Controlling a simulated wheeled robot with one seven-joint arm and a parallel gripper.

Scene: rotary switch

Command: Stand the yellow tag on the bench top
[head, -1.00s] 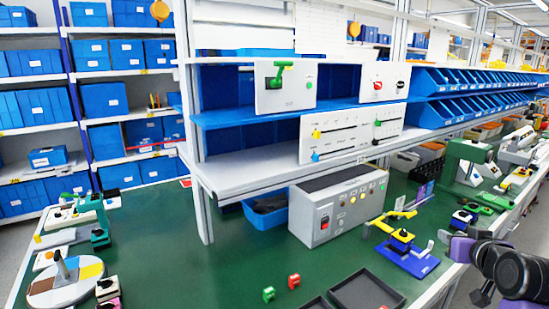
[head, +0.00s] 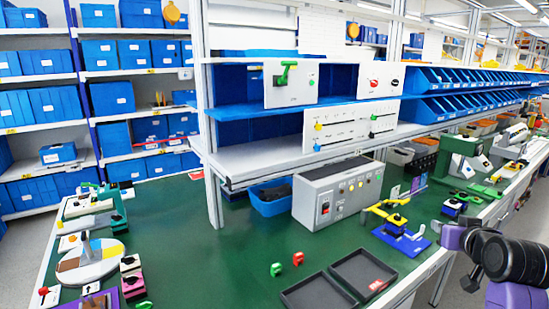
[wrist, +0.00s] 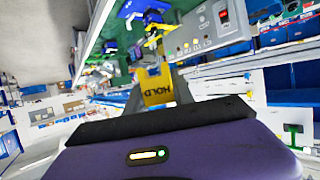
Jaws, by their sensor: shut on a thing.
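The yellow tag (wrist: 157,90), lettered HOLD, shows in the middle of the wrist view, its lettering upside down there. My gripper (wrist: 155,72) is shut on it; the fingers are mostly hidden behind the tag and the dark edge of my purple wrist housing. The tag is in the air, with the bench behind it. The green bench top (head: 200,262) spans the lower head view.
Two dark trays (head: 318,295) (head: 350,283) lie at the front edge, a red piece in one. Small green (head: 276,269) and red (head: 298,258) pieces stand nearby. A grey control box (head: 312,208) and a blue-based lever fixture (head: 418,244) stand behind. The bench's left-middle is clear.

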